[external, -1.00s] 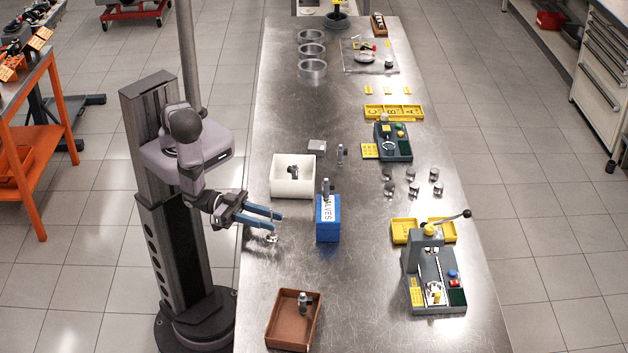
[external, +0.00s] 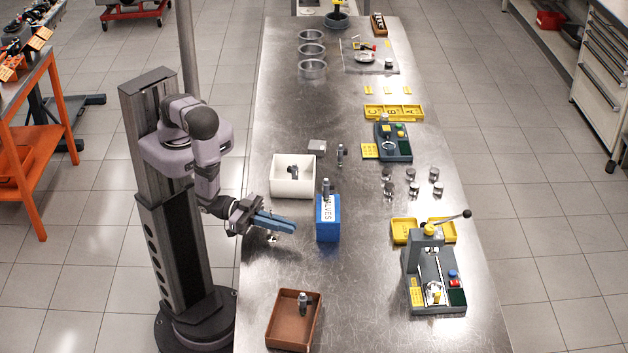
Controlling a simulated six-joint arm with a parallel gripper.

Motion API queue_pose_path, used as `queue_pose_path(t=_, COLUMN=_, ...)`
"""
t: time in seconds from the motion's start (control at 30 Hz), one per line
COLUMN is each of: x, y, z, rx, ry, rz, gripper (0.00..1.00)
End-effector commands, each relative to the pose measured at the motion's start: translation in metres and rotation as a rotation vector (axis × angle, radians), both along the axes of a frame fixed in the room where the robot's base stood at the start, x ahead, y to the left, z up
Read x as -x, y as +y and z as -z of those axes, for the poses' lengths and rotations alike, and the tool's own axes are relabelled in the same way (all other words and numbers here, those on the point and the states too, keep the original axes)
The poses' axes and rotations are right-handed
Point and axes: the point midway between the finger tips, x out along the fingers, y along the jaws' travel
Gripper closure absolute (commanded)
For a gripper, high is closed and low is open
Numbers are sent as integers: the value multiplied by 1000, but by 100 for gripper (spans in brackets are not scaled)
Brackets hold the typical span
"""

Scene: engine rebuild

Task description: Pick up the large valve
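A small shiny metal part (external: 272,238), possibly a valve, is on the table near its left edge, partly hidden by my gripper. My gripper (external: 289,226) is just above or around it, its blue fingers pointing right. The fingers look close together, but I cannot tell whether they are shut or touch the part. A blue box marked VALVES (external: 328,232) stands to the right with a grey-topped part (external: 326,188) upright in it. I cannot tell which part is the large valve.
A white bin (external: 281,188) and a brown tray (external: 286,338) each hold a small metal part. Another part (external: 341,154) stands behind the blue box. Several metal cylinders (external: 413,189) and a lever press (external: 432,265) are to the right. The table's front middle is clear.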

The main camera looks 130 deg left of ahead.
Motion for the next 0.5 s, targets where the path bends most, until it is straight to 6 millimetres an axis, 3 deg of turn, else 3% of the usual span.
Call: queue_pose_path(t=0.5, x=0, y=0, z=-5, rx=0, ry=-1, rz=0, gripper=100)
